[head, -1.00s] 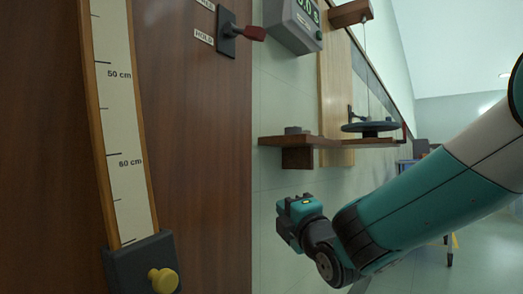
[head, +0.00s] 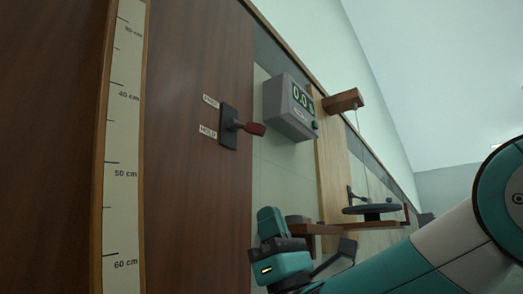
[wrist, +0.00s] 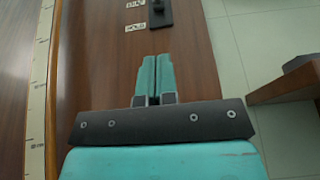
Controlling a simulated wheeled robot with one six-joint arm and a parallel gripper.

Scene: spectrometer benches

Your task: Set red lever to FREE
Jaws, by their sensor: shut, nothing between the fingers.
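The red lever (head: 256,129) sticks out from a dark plate (head: 228,127) on the brown wooden panel in the head view. Beside the plate are two labels, an upper one (head: 210,101) that looks like FREE and a lower HOLD label (head: 208,132). I cannot tell surely which label the lever is set to. My gripper (head: 270,222) is below and apart from the lever. In the wrist view its teal fingers (wrist: 153,78) are shut and empty, pointing toward the plate (wrist: 158,14) at the top edge. The red handle is not visible there.
A grey display box (head: 290,107) reading about 0.0 is right of the lever. A centimetre scale (head: 124,150) runs down the panel's left. The panel below the lever looks clear.

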